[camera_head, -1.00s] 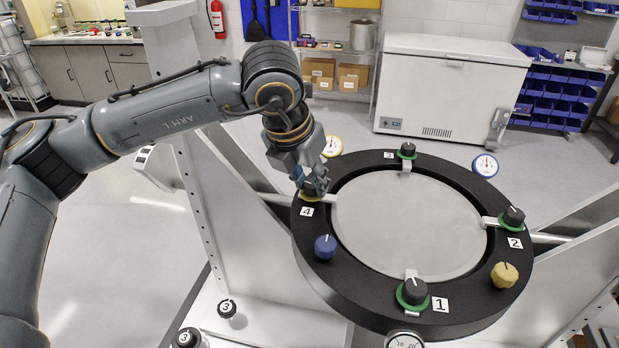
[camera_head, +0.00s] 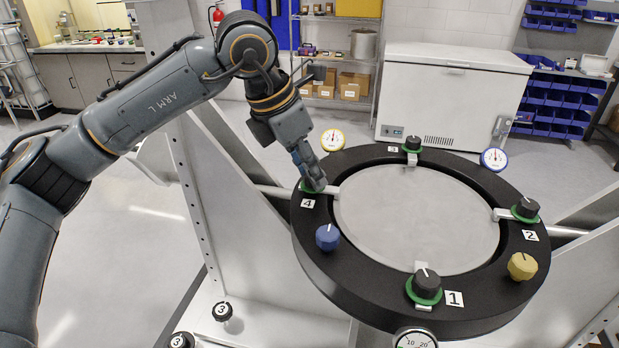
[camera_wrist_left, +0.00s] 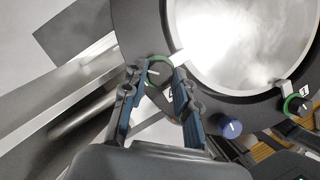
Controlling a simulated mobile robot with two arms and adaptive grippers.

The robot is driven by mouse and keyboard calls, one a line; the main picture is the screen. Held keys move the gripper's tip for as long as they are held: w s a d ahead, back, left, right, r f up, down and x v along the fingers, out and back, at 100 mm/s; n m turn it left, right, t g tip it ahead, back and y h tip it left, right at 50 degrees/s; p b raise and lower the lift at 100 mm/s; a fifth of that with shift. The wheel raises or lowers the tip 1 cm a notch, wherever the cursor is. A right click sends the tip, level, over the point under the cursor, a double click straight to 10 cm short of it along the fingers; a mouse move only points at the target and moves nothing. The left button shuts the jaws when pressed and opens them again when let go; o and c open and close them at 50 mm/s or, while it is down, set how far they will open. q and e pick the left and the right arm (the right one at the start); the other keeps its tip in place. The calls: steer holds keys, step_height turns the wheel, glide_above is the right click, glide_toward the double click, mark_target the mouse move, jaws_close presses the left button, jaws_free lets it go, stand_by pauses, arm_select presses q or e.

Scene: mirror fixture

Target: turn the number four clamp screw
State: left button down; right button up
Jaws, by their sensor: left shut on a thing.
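The number four clamp screw (camera_wrist_left: 155,71) is a dark knob with a white pointer line, on the ring's left edge beside the label 4 (camera_head: 307,203). A green band (camera_head: 308,188) shows at its base, and the gripper hides most of the knob in the head view. My left gripper (camera_head: 312,180) reaches down onto this screw from above and is shut on it. In the left wrist view its blue-padded fingers (camera_wrist_left: 157,75) stand on either side of the knob. My right gripper is not in view.
The black ring (camera_head: 340,290) surrounds a round grey mirror (camera_head: 420,215). Screws one (camera_head: 426,284), two (camera_head: 526,209) and three (camera_head: 412,144) have green bands. A blue knob (camera_head: 327,237) is close below the gripper; a yellow knob (camera_head: 522,266) is at right. Dial gauges stand around the rim.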

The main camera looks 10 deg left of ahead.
arm_select(q)
steer(key=m+g, duration=0.1)
steer(key=m, duration=0.1)
steer(key=m+h, duration=0.1)
steer(key=m, duration=0.1)
steer(key=shift+w+a+m+g, duration=0.1)
steer(key=shift+w+m+g, duration=0.1)
steer(key=shift+m+g, duration=0.2)
stand_by(0.4)
steer(key=c, duration=1)
jaws_free()
steer(key=v, duration=0.7)
steer(key=shift+r, duration=0.3)
